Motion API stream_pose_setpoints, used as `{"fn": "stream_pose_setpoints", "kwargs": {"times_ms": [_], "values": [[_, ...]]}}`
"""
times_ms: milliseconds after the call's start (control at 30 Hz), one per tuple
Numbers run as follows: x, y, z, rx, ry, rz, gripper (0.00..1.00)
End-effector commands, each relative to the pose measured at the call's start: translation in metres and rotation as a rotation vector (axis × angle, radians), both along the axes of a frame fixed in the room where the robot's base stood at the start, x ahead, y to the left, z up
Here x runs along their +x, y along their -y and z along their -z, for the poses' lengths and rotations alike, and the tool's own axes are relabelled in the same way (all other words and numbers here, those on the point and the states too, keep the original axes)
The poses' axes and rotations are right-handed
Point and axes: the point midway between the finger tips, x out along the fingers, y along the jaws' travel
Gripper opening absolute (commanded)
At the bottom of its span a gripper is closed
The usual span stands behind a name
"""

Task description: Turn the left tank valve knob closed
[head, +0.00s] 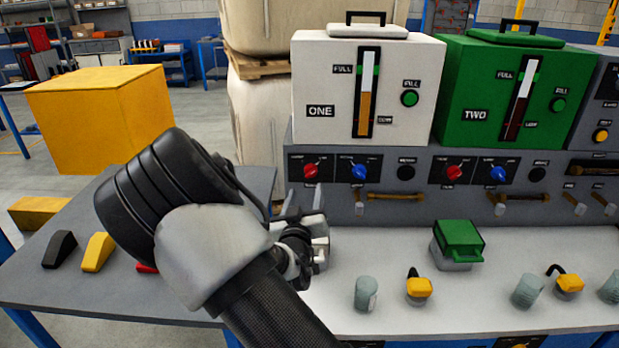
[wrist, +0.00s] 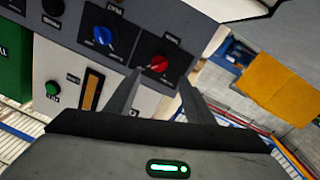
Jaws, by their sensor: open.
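The white tank marked ONE (head: 330,85) stands at left on the grey panel, beside the green tank marked TWO (head: 470,90). Below tank ONE are a red knob (head: 310,171) and a blue knob (head: 359,172); their small labels are not readable. My gripper (head: 306,200) is just below the red knob in the head view, partly hidden by my arm. In the wrist view, turned nearly upside down, my open gripper (wrist: 160,78) points at the panel. The red knob (wrist: 158,63) shows between the fingertips, apparently untouched; the blue knob (wrist: 103,36) is left of them.
Tank TWO has its own red knob (head: 453,172) and blue knob (head: 498,172). A green-lidded box (head: 459,240), a grey cylinder (head: 366,293) and a yellow item (head: 418,289) stand on the white counter. A yellow box (head: 100,115) is at left.

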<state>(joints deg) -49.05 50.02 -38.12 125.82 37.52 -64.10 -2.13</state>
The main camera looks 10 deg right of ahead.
Motion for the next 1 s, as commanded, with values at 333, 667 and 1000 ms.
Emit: {"fn": "stream_pose_setpoints", "kwargs": {"times_ms": [333,667,1000], "values": [[0.069,0.021,0.001,-0.001,0.000,0.001,0.49],[0.093,0.028,0.000,0.000,-0.001,0.000,0.49],[0.093,0.027,0.000,0.000,-0.001,0.000,0.30]]}}
